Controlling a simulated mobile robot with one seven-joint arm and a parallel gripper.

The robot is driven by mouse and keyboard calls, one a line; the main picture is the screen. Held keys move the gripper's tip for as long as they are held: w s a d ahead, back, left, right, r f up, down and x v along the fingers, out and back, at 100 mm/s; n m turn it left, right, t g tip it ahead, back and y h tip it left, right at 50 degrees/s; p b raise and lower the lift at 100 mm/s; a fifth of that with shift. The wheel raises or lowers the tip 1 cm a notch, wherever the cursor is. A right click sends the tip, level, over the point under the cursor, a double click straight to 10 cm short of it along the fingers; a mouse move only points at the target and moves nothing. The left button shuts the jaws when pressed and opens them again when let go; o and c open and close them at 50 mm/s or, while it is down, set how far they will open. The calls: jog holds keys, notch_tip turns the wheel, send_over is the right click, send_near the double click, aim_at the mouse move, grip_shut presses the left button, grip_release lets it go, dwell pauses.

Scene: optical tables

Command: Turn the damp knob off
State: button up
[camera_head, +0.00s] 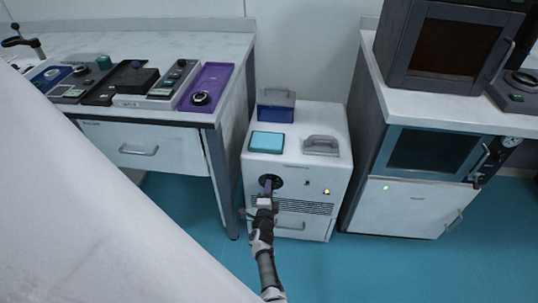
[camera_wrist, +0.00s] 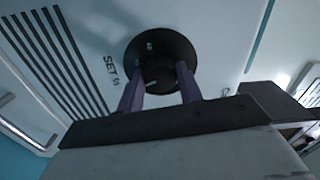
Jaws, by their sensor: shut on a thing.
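A black round knob (camera_wrist: 160,72) sits on a dark disc on the white front panel, with printed letters reading "SET" and a further mark beside it. No "damp" label is readable. My gripper (camera_wrist: 158,80) has its two purple fingers on either side of this knob and is shut on it. In the head view the knob's dark disc (camera_head: 268,178) is on the front of a white floor-standing cabinet (camera_head: 310,165), and my gripper (camera_head: 267,188) reaches it from below. The fingertips partly hide the knob there.
A vented grille and a drawer handle (camera_head: 290,226) lie below the knob. A yellow light (camera_head: 327,192) is to its right. A white bench with instruments (camera_head: 150,152) stands left, and a white counter (camera_head: 420,205) stands right. Blue floor is clear in front.

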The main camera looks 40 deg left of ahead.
jog(key=shift+d+n+p, duration=0.15)
jog(key=shift+n+p, duration=2.5)
jog(key=shift+n, duration=13.35)
jog(key=o, duration=1)
jog(key=p+v, duration=0.5)
jog(key=v, duration=0.8)
jog(key=shift+s+d, duration=0.15)
jog(key=shift+s, duration=0.2)
